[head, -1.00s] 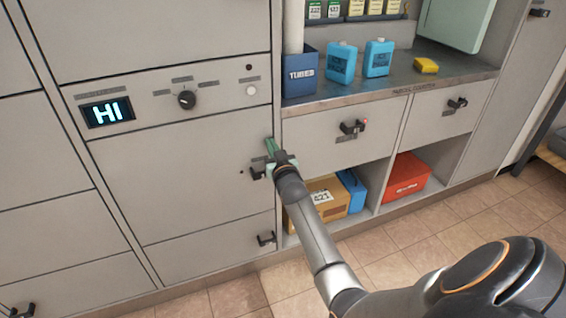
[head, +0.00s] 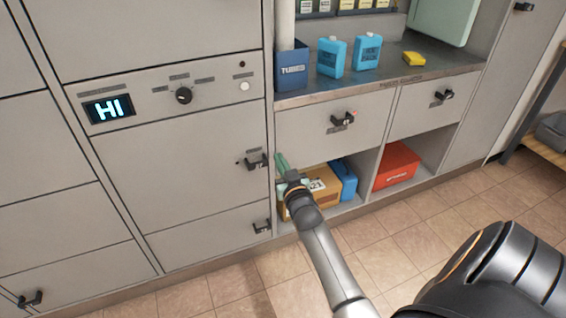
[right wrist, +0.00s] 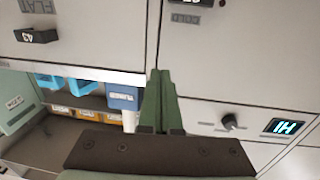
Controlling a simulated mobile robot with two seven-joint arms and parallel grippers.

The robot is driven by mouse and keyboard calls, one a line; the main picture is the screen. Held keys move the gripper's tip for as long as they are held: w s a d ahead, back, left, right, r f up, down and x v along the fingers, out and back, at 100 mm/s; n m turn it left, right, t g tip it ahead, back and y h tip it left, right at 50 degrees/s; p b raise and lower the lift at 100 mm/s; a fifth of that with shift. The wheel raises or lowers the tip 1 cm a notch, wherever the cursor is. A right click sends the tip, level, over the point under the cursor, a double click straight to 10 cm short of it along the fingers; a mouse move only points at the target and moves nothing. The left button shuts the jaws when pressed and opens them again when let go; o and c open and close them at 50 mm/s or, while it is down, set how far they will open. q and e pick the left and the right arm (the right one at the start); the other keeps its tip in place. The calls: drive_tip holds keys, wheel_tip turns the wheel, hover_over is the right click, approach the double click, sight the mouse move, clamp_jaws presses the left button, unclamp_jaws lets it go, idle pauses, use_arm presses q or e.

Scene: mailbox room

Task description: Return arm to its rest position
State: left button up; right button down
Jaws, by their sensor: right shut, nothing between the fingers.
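My right arm comes in from the lower right of the head view. Its gripper (head: 281,163), with green fingers, is in front of the lower cabinet, just right of the large door's black handle (head: 257,161) and apart from it. In the right wrist view the green fingers (right wrist: 160,95) are together with nothing between them. The wrist view appears upside down, with the display (right wrist: 285,127) at its right. My left gripper is not in view.
The counter (head: 400,82) holds a TUBES bin (head: 291,70), two blue jugs and a yellow sponge (head: 414,58). A cardboard box (head: 318,197) and a red box (head: 397,165) sit in open cubbies below. Drawer handles (head: 343,118) stick out. The tiled floor (head: 400,245) is open.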

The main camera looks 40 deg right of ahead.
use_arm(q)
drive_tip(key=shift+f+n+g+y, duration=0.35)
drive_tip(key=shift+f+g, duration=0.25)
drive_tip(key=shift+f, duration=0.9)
use_arm(e)
drive_tip(key=shift+v, duration=1.05)
drive_tip(key=s+a+r+n+y+p, duration=0.1)
drive_tip(key=s+a+r+n+y, duration=0.25)
drive_tip(key=a, duration=0.55)
drive_tip(key=s+a+n+y, duration=0.3)
drive_tip(key=s+a+y, duration=0.1)
drive_tip(key=s+a, duration=0.4)
drive_tip(key=s+a+r+n+y+p, duration=0.1)
drive_tip(key=s+a+r+n+y, duration=0.2)
drive_tip(key=a, duration=0.7)
use_arm(q)
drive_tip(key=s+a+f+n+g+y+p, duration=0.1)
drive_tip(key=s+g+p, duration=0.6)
drive_tip(key=p, duration=1.3)
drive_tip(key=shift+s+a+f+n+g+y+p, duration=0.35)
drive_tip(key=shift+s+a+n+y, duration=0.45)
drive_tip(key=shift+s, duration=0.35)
use_arm(e)
drive_tip(key=s+d+f+m+g+h, duration=0.1)
drive_tip(key=s+d+f+m+g, duration=0.2)
drive_tip(key=s+g, duration=0.4)
drive_tip(key=shift+s+f, duration=0.15)
drive_tip(key=shift+s, duration=1.4)
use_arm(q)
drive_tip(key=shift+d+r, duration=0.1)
